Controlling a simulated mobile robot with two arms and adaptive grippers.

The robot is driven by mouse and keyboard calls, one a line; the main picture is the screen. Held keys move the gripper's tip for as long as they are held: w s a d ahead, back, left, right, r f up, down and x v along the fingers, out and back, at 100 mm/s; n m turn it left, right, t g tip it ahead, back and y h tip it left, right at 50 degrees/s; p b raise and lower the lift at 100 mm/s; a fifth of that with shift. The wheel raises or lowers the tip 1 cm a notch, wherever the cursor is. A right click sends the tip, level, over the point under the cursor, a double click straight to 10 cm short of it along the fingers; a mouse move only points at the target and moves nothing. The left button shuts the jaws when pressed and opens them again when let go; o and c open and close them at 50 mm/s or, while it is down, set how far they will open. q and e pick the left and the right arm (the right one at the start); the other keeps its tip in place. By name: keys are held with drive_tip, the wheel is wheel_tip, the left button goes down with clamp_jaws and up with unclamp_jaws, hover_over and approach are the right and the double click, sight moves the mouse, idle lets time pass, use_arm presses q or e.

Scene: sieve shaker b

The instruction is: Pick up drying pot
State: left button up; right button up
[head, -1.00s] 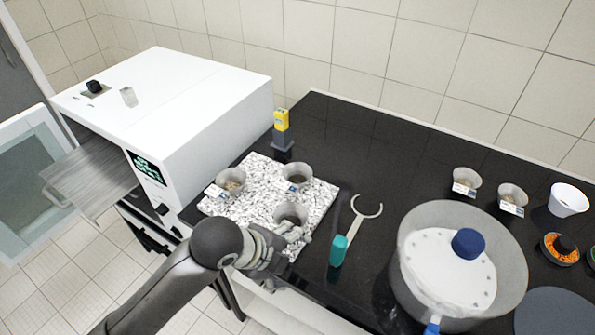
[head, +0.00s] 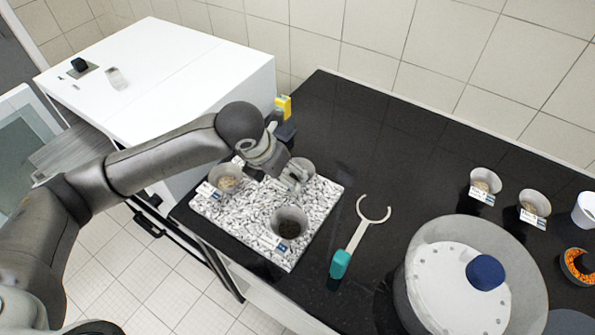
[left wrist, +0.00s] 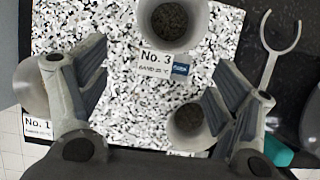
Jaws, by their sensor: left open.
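Three grey pots with labels and dark or brown contents stand on a black-and-white speckled mat (head: 240,222): a left pot (head: 228,179), a front pot (head: 289,222) and a back pot (head: 303,165). My left gripper (head: 296,178) is at the back pot and partly hides it. In the left wrist view the open fingers (left wrist: 152,85) are apart and empty, with the back pot (left wrist: 172,22), labelled No. 3, ahead of them. The front pot (left wrist: 188,128) shows by the right finger, and the left pot (left wrist: 33,88), labelled No. 1, by the left finger. My right gripper is out of view.
A white oven (head: 165,90) with an open door stands left of the mat. A yellow-topped device (head: 284,112) is behind the gripper. A fork tool with a teal handle (head: 340,264) lies right of the mat. Further right stand a large round vessel (head: 430,240) and more pots (head: 485,184).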

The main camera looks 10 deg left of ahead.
sight(295, 179)
use_arm(q)
drive_tip(key=shift+d+f+p, duration=0.3)
drive_tip(key=shift+f, duration=0.5)
drive_tip(key=x, duration=0.1)
drive_tip(key=p+x, duration=0.1)
drive_tip(key=x, duration=0.1)
drive_tip(key=shift+d+r, duration=0.1)
drive_tip(key=shift+d, duration=0.1)
drive_tip(key=shift+x, duration=0.85)
use_arm(e)
drive_tip(key=shift+s+d+r, duration=0.2)
drive_tip(key=shift+s+r, duration=0.1)
drive_tip(key=shift+r, duration=0.2)
drive_tip(key=shift+s+d+r, duration=0.2)
drive_tip(key=shift+s+r, duration=0.1)
drive_tip(key=shift+r, duration=0.2)
use_arm(q)
drive_tip(key=c, duration=1.2)
use_arm(e)
drive_tip(key=shift+s, duration=0.5)
